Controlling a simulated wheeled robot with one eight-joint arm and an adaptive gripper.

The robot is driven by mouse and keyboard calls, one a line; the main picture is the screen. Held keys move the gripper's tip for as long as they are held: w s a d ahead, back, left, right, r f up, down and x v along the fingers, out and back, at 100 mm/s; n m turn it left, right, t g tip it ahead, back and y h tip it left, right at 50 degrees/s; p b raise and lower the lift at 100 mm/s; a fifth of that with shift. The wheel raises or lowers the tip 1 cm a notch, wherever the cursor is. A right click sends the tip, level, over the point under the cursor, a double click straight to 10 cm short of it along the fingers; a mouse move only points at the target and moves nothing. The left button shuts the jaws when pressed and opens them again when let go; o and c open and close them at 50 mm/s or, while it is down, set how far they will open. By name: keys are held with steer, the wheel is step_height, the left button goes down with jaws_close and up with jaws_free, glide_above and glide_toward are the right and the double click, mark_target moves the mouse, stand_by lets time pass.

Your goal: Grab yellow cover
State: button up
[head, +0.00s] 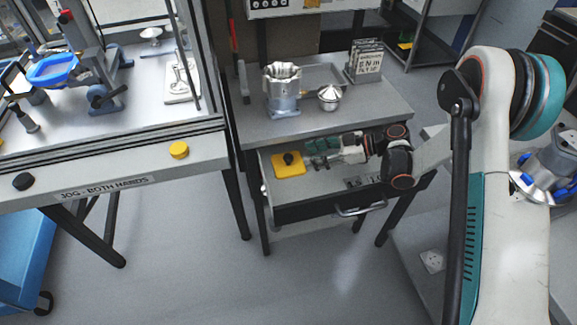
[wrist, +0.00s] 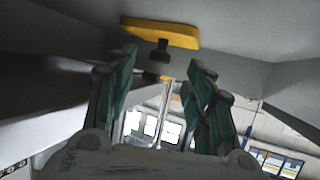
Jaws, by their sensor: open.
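The yellow cover (head: 293,170) is a flat plate with a black knob (head: 288,158) on top. It lies at the left end of the open drawer (head: 330,181) under the grey bench. My gripper (head: 311,155) is in the drawer space to the right of the cover, fingers pointing left at it. In the wrist view the cover (wrist: 150,29) is at the top, with the knob beyond the fingertips and roughly in line with the gap between them. My gripper (wrist: 158,76) is open and empty, its two fingers spread. I see no contact with the knob or the cover.
The bench top (head: 235,127) overhangs the back of the drawer. A workbench with a yellow button (head: 179,150) stands at left. The floor in front is clear.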

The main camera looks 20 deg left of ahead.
mark_target(295, 164)
steer(key=shift+r+b+x, duration=0.15)
steer(key=shift+b+x, duration=0.45)
steer(key=shift+x, duration=1)
steer(key=shift+r+b+x, duration=0.2)
steer(key=shift+b+x, duration=0.4)
steer(key=shift+x, duration=0.95)
steer(key=shift+s+a, duration=0.1)
steer(key=shift+a, duration=0.05)
jaws_close()
